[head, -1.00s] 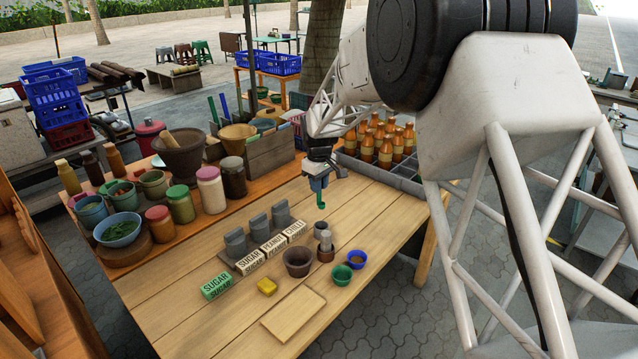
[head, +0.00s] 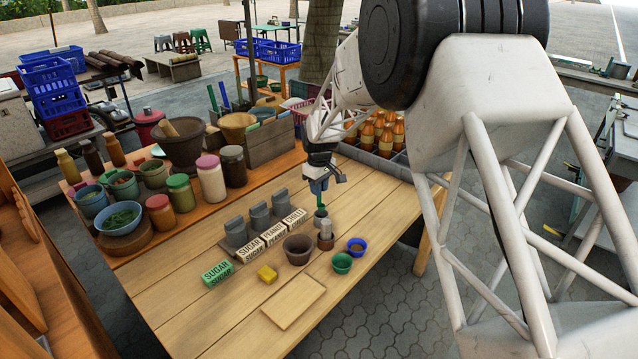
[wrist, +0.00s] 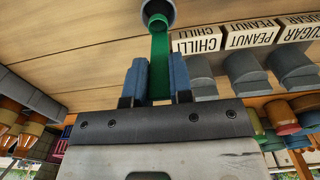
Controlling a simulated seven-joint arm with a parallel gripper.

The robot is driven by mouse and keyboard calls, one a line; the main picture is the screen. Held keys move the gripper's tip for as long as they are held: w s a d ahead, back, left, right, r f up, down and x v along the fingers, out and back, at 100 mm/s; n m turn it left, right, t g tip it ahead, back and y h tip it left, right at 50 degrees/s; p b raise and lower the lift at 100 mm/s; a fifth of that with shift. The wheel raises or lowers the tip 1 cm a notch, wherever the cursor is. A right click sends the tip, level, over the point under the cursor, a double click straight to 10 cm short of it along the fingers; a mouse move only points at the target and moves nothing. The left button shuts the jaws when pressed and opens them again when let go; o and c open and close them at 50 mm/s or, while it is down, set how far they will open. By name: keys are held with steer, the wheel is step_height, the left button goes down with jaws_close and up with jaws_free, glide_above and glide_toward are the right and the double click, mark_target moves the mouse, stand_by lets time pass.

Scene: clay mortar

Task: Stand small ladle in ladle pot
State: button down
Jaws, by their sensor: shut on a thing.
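The small ladle is green (wrist: 160,65). My gripper (head: 318,186) is shut on its upper part and holds it upright, its lower end downward. The ladle pot looks like a small grey cup (head: 321,222) on the table, directly below my gripper. In the wrist view the grey pot (wrist: 171,9) is at the top edge, and the ladle's rounded end shows within its mouth. The blue fingers (wrist: 158,82) stand on either side of the ladle. How deep the ladle end reaches, and whether it touches the pot's bottom, I cannot tell.
A brown-and-grey container (head: 326,238) stands close in front of the pot. Lettered blocks (head: 272,235) stand to the left. The table's right side is clear.

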mark_target(319, 206)
steer(key=shift+f, duration=2.2)
steer(key=c, duration=0.9)
jaws_free()
steer(key=shift+c, duration=0.2)
steer(key=shift+r, duration=3.85)
